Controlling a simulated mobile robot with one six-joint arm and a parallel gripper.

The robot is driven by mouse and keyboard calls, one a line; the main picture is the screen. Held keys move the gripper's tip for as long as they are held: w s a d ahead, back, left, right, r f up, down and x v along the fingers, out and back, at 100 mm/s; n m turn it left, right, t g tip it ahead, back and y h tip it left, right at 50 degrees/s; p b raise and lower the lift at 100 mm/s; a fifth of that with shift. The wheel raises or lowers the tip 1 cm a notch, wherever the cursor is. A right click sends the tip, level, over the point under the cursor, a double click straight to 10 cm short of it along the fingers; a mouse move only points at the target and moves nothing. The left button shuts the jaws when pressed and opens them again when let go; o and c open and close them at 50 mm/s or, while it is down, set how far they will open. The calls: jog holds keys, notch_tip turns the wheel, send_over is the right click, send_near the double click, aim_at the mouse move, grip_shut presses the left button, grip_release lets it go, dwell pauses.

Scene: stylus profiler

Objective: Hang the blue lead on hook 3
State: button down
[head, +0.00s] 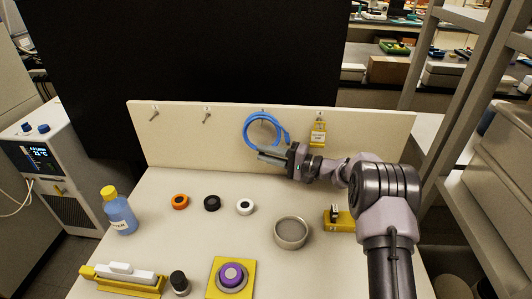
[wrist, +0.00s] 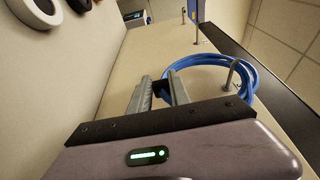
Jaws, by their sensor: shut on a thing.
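The blue lead (head: 247,131) is a coiled loop in front of the back board, at the third hook from the left (head: 262,112). My gripper (head: 268,155) is shut on the lower part of the coil, close to the board. In the wrist view the fingers (wrist: 160,88) point at the lead (wrist: 205,59), which curves to the right past a metal hook (wrist: 233,74). The hook overlaps the coil there. I cannot tell whether the loop rests on the hook or is only around or beside it.
Two bare hooks (head: 153,114) (head: 207,118) are on the left of the board (head: 175,150); a yellow tag (head: 318,134) hangs on the rightmost. Three rings (head: 211,203), a round dish (head: 291,233) and a blue bottle (head: 121,214) stand on the bench.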

jog(key=shift+f, duration=0.15)
jog(key=c, duration=1.1)
grip_release()
jog(key=shift+c, duration=0.2)
jog(key=shift+c, duration=0.3)
jog(key=v, duration=0.8)
